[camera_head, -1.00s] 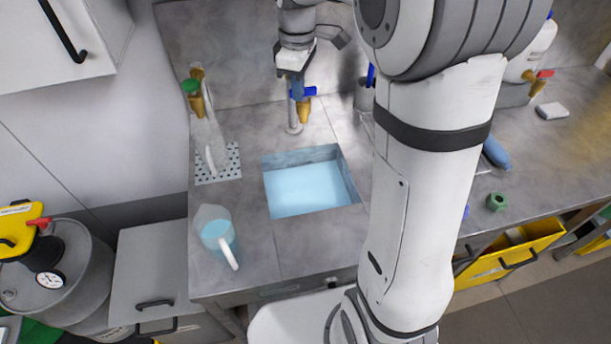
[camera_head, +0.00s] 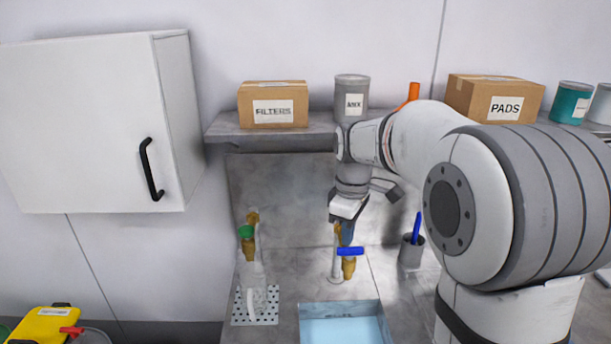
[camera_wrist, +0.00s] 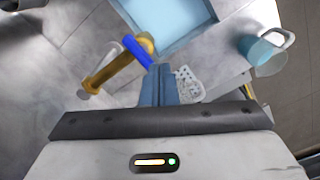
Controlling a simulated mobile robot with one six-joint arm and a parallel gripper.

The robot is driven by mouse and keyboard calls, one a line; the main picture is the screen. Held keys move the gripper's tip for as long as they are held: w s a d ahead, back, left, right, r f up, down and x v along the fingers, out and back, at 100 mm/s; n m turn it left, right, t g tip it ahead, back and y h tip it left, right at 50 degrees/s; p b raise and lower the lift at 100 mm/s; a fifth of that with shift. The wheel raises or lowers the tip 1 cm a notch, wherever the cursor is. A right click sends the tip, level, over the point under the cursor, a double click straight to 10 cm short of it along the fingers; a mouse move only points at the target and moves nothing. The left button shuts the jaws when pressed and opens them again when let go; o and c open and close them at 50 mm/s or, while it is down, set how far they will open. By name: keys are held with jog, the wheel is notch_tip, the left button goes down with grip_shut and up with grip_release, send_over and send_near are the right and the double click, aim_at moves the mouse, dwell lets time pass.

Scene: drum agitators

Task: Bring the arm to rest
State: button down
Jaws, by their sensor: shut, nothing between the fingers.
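My gripper (camera_head: 347,232) hangs fingers-down from my raised arm, in front of the sink's back panel. Its blue fingers are together with nothing between them, as the wrist view also shows (camera_wrist: 167,85). A brass tap with a blue lever (camera_head: 350,252) stands close by the fingertips in the head view. In the wrist view the blue lever (camera_wrist: 138,50) lies just left of the fingers. I cannot tell whether they touch. The basin of pale blue water (camera_head: 345,328) is in front of the tap.
A shelf above holds a FILTERS box (camera_head: 273,106), a grey can (camera_head: 352,96) and a PADS box (camera_head: 493,99). A wall cabinet (camera_head: 90,125) is at left. A clear bottle (camera_head: 257,285) stands on a perforated plate. A pitcher (camera_wrist: 262,50) shows in the wrist view. A pen cup (camera_head: 411,250) stands right.

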jog(key=s+d+f+m+t+b, duration=0.1)
jog(key=s+f+m+b, duration=0.1)
jog(key=s+m, duration=0.4)
jog(key=s+d+f+m+t+b, duration=0.2)
jog(key=s+f+m, duration=0.2)
jog(key=s, duration=1.2)
jog(key=shift+s+m, duration=0.15)
jog(key=shift+m, duration=0.75)
